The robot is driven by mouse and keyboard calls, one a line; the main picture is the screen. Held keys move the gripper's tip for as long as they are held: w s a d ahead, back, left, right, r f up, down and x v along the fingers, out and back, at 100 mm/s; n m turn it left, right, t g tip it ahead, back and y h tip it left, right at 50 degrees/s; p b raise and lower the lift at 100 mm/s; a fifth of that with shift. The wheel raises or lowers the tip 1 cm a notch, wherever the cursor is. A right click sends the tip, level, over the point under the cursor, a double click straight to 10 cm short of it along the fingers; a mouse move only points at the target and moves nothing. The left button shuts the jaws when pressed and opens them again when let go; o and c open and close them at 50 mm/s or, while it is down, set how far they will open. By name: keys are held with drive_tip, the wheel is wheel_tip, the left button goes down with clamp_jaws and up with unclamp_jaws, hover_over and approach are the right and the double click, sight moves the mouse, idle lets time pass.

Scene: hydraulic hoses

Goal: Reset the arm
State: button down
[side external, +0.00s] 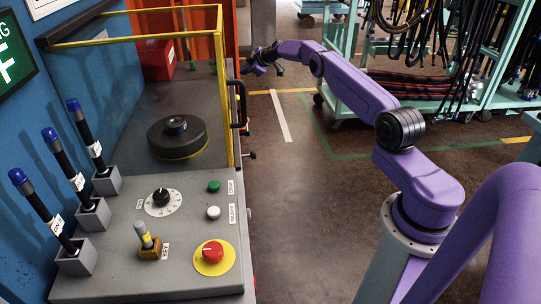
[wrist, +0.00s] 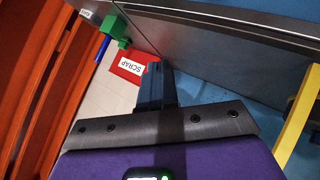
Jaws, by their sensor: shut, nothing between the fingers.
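My purple arm reaches from the right side of the side external view toward the back of the grey machine bench. My gripper (side external: 262,60) is at its far end, beyond the yellow frame and in the air beside the bench's far edge. In the wrist view my gripper (wrist: 155,78) shows as dark fingers pressed together, with nothing held between them. The fingertips appear near a red bin (wrist: 128,68) labelled SCRAP, but I cannot tell the distance. The red bin also shows at the back of the bench in the side external view (side external: 155,60).
The yellow frame (side external: 229,110) stands at the bench's edge. The bench has a control panel with a red knob (side external: 212,252) and several blue-capped handles in holders. Teal racks (side external: 460,100) with hoses stand behind my arm. Orange strips (wrist: 35,80) hang at left in the wrist view.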

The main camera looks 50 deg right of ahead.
drive_tip(key=a+r+m+t+h, duration=0.1)
drive_tip(key=a+r+m+h, duration=0.15)
drive_tip(key=r+m, duration=0.2)
drive_tip(key=a+r+m+h, duration=0.1)
drive_tip(key=r+m+h, duration=0.25)
drive_tip(key=r, duration=0.25)
drive_tip(key=s+a+m+g, duration=0.1)
drive_tip(key=s+a+g, duration=0.5)
drive_tip(key=s, duration=0.8)
drive_tip(key=s+a+m+g, duration=0.2)
drive_tip(key=s+a+g, duration=0.4)
drive_tip(key=s, duration=0.7)
drive_tip(key=s+a+m+g, duration=0.1)
drive_tip(key=s+a+g, duration=0.5)
drive_tip(key=s, duration=0.8)
drive_tip(key=s+a+f+n+t+y, duration=0.3)
drive_tip(key=s+a+n+t+y, duration=0.3)
drive_tip(key=s+a+n, duration=1)
drive_tip(key=s+a, duration=0.1)
drive_tip(key=s, duration=0.2)
drive_tip(key=shift+a, duration=0.25)
